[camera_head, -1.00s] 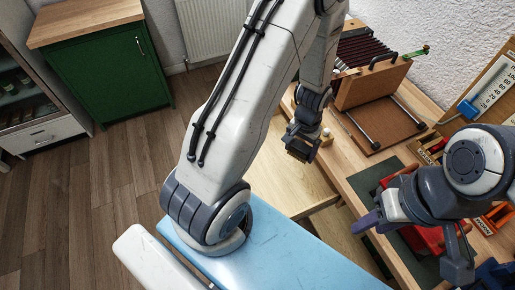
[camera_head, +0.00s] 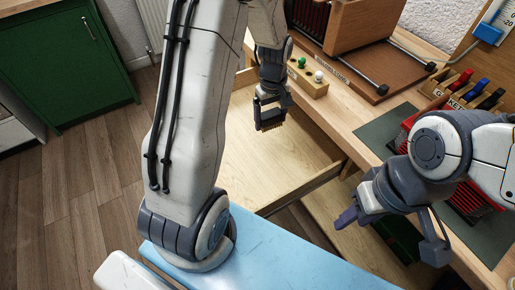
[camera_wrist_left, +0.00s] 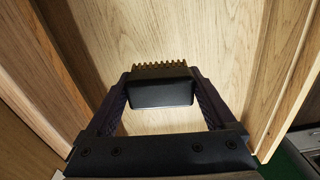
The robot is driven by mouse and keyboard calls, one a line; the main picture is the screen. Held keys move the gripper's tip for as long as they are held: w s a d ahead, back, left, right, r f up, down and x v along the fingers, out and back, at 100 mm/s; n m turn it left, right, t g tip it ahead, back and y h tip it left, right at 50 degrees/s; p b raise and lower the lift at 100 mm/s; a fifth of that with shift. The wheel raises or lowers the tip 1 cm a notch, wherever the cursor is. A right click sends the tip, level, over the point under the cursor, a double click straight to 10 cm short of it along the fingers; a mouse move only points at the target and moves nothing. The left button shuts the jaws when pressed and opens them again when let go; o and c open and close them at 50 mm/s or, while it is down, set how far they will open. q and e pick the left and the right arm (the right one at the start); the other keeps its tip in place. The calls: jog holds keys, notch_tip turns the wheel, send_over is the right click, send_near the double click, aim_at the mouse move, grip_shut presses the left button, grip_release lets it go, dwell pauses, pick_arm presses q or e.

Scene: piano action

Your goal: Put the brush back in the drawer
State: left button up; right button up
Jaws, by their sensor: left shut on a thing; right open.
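My left gripper (camera_head: 268,108) is shut on the brush (camera_head: 271,124), a dark block with tan bristles. In the left wrist view the brush (camera_wrist_left: 160,88) sits between the two fingers, bristles pointing away toward the drawer bottom. The open wooden drawer (camera_head: 255,165) lies below and around the gripper; its pale bottom also shows in the left wrist view (camera_wrist_left: 160,40). The gap between brush and drawer bottom is hard to judge. My right gripper (camera_head: 350,215) is open and empty, right of the drawer.
A block with coloured knobs (camera_head: 308,78) stands on the bench behind the drawer. The wooden piano action model (camera_head: 365,65) is at the back. A rack with coloured tools (camera_head: 470,92) and a red-slatted item (camera_head: 470,200) are at right. A green cabinet (camera_head: 65,60) stands at left.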

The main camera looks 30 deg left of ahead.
pick_arm(q)
jog(key=shift+w+a+f+n+b, duration=0.1)
jog(key=shift+a+f+n+b, duration=0.1)
jog(key=shift+f+n+b, duration=0.35)
jog(key=shift+a+f, duration=0.35)
jog(key=b, duration=0.2)
send_over(239, 137)
notch_tip(239, 137, down, 7)
jog(key=shift+r, duration=0.2)
jog(key=shift+f, duration=1.95)
pick_arm(e)
jog(key=shift+f, duration=2.3)
pick_arm(q)
jog(key=shift+f, duration=0.1)
jog(key=o, duration=1.3)
